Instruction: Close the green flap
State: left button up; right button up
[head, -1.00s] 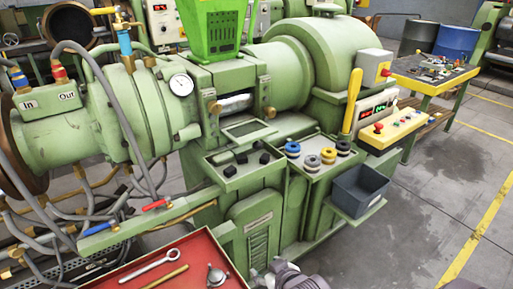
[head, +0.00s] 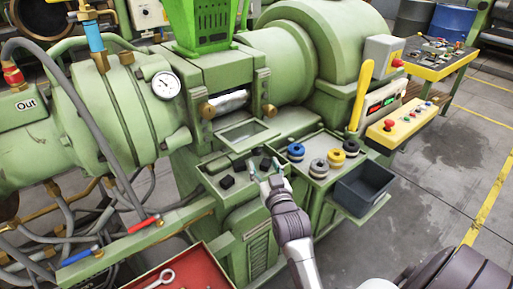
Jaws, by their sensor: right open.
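The green flap (head: 247,134) is a framed panel on the front of the green extruder. It lies folded out below an opening that shows a shiny metal cylinder (head: 230,101), between two brass knobs. My right gripper (head: 265,168) reaches up from the bottom middle and is open. In the picture it is below the flap, over the green tray with black knobs (head: 227,182), and appears apart from the flap. The gripper hides part of that tray. My left gripper is not in view.
A green tray with blue, grey and yellow rings (head: 319,167) and a dark grey bin (head: 362,188) are right of the gripper. A yellow lever (head: 361,95) stands upright behind them. A red tray (head: 180,272) is at the lower left.

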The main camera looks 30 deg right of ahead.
aim_at(258, 153)
jog(key=x, duration=0.4)
jog(key=shift+w, duration=0.15)
jog(key=shift+x, duration=1.25)
jog(key=shift+w+d+f+p, duration=0.1)
jog(key=shift+w+d+p, duration=0.05)
jog(key=shift+w+p, duration=0.2)
jog(key=shift+w+d, duration=0.15)
jog(key=shift+w, duration=0.2)
jog(key=shift+c, duration=0.2)
jog(key=c, duration=1.1)
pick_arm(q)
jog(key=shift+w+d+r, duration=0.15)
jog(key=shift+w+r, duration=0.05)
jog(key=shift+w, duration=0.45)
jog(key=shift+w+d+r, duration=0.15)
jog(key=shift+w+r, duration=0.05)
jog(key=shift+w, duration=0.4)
pick_arm(e)
grip_shut()
